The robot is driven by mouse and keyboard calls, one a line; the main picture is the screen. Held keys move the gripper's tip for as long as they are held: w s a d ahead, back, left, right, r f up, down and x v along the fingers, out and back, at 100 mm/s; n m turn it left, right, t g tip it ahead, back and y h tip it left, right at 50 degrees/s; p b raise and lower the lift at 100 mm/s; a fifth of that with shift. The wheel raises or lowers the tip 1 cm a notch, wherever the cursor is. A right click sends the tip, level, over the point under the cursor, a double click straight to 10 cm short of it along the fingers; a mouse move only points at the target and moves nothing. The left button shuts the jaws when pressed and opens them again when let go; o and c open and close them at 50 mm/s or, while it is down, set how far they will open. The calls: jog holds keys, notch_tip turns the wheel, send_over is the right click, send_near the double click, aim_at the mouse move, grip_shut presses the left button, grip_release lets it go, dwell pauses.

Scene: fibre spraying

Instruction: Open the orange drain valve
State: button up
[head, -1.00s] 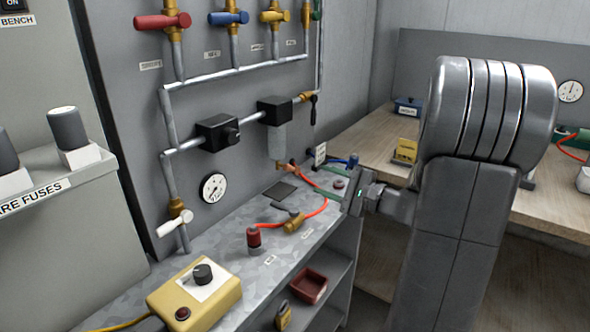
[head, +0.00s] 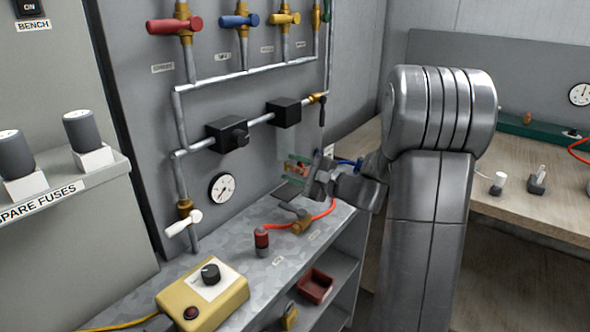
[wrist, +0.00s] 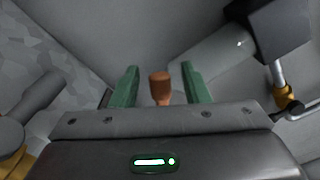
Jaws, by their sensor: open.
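The orange drain valve (wrist: 160,86) shows in the wrist view as a small copper-orange knob. It lies between the two green fingers of my gripper (wrist: 160,88), with a gap on each side. The clear filter bowl (wrist: 222,58) is beside it, under a black housing (wrist: 285,30). In the head view my gripper (head: 298,169) is below the black housing (head: 284,112), at the bowl. The valve is mostly hidden there by the fingers and wrist. My gripper is open, and no contact with the knob shows.
A brass fitting with a grey handle (head: 302,225) and an orange hose lie on the metal bench below. A red-capped plug (head: 262,241) and a yellow control box (head: 203,300) stand nearer. A white-handled valve (head: 184,222) and a gauge (head: 222,188) are to the left.

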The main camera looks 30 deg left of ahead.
aim_at(293, 152)
grip_shut()
jog(key=shift+r, duration=0.1)
jog(key=shift+w+d+r+m+p, duration=0.1)
jog(key=shift+w+r+m+p, duration=0.15)
jog(key=shift+m+p, duration=0.35)
jog(key=shift+w+r+m+p, duration=0.1)
jog(key=shift+r+m+p, duration=0.15)
jog(key=shift+m+p, duration=0.35)
jog(key=m+p, duration=0.1)
jog(key=m, duration=0.1)
jog(key=w+r+m+p, duration=0.1)
jog(key=shift+w+m+p, duration=0.15)
jog(key=shift+m+p, duration=0.2)
jog(key=shift+m, duration=0.05)
jog(key=w+m+p, duration=0.1)
jog(key=m+p, duration=0.1)
jog(key=m, duration=0.1)
jog(key=shift+w+d+r, duration=0.1)
jog(key=shift+w+r, duration=0.05)
jog(key=shift+w, duration=0.05)
jog(key=shift+w+m+p, duration=0.4)
jog(key=shift+m+p, duration=0.55)
jog(key=shift+m, duration=0.15)
